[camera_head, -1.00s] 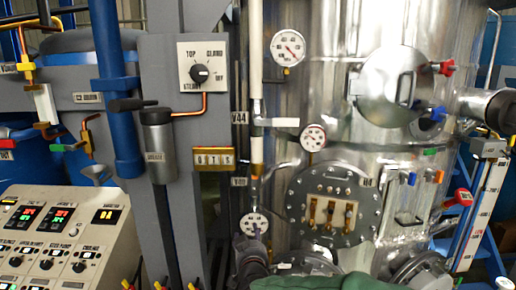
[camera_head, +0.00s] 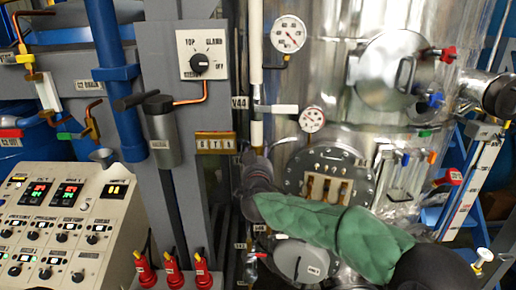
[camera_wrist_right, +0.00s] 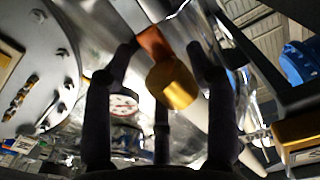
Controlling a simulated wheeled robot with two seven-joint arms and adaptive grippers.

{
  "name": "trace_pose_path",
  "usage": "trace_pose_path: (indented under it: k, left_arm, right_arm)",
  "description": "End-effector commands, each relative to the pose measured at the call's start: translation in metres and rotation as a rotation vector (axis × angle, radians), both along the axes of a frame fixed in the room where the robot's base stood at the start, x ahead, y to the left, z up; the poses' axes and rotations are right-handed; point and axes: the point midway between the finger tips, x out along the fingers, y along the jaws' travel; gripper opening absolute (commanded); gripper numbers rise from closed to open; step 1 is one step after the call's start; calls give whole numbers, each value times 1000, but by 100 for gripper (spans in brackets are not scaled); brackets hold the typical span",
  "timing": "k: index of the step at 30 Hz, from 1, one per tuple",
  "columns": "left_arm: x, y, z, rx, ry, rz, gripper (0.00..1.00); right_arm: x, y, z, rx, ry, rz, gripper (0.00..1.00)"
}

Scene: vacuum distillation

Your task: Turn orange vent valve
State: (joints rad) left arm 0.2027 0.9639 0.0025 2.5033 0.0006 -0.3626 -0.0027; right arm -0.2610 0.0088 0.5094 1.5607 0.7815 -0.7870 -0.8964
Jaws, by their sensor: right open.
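An orange piece (camera_wrist_right: 152,44) with a gold cylinder (camera_wrist_right: 173,84) on its end is between the fingers of my right gripper (camera_wrist_right: 165,55) in the right wrist view. The fingers stand apart around it; I cannot tell whether any touches it. This looks like the orange vent valve. In the head view my right gripper (camera_head: 249,157) is raised at the lower end of the white vertical pipe (camera_head: 256,130) and covers the valve there. My left gripper is not in view.
A round bolted flange (camera_head: 330,180) is close right of my gripper. A brass label plate (camera_head: 215,142) and grey column (camera_head: 185,120) are to its left. Gauges (camera_head: 312,119) hang above right.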

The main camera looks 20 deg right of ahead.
Motion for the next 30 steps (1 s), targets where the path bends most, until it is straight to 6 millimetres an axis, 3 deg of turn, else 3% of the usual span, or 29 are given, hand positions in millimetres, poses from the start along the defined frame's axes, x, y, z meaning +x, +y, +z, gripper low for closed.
trace_pose_path:
  k: [6,18,24,30]
  left_arm:
    - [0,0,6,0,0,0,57]
    - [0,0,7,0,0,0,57]
    - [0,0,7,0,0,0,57]
    - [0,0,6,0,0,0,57]
  right_arm:
    - [23,-6,0,-1,1,0,57]
    - [28,-8,0,0,1,0,57]
    - [28,-8,0,0,1,0,0]
    - [28,-8,0,2,0,0,0]
